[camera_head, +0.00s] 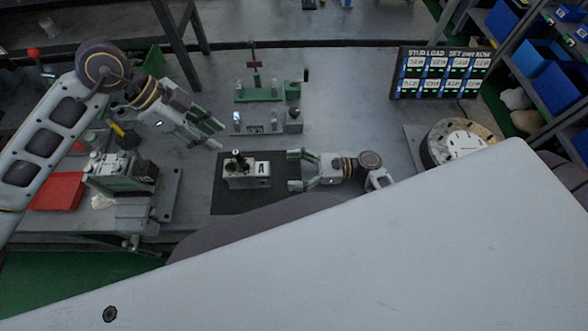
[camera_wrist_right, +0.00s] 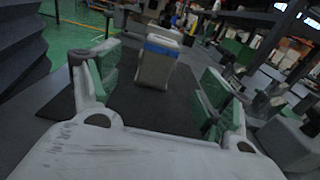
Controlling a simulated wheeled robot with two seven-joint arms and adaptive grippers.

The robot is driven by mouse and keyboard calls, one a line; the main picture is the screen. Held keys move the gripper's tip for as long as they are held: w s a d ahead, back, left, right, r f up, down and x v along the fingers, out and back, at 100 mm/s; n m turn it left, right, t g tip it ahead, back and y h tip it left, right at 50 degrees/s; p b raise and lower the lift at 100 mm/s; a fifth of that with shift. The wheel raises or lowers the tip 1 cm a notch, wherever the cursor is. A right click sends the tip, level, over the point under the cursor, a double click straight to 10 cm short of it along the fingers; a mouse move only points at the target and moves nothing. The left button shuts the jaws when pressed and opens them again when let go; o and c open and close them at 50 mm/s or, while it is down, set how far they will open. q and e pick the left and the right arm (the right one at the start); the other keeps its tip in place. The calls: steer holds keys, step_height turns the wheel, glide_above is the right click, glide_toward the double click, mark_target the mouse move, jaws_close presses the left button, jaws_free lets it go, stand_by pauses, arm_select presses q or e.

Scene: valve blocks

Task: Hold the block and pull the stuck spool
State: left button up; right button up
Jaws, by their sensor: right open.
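The pale valve block (camera_head: 246,176) stands on a dark mat (camera_head: 285,206) in the middle of the bench. The black spool (camera_head: 237,158) sticks up from the block's top at its left part. My right gripper (camera_head: 294,170) is open to the right of the block, its green-padded fingers pointing at it, apart from it. In the right wrist view the block (camera_wrist_right: 156,66), with a blue band near its top, stands ahead between the open fingers (camera_wrist_right: 160,72). My left gripper (camera_head: 216,135) is open and empty, above and left of the block, with its fingers angled toward it.
A green fixture (camera_head: 258,94) and small parts stand behind the mat. A grey-green vise-like device (camera_head: 120,175) and a red tray (camera_head: 60,191) are at left. A round fixture (camera_head: 458,140) and a label board (camera_head: 441,73) are at right.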

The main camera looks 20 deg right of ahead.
mark_target(247, 173)
steer(key=shift+a, duration=0.1)
stand_by(0.4)
steer(key=shift+x, duration=6.8)
jaws_close()
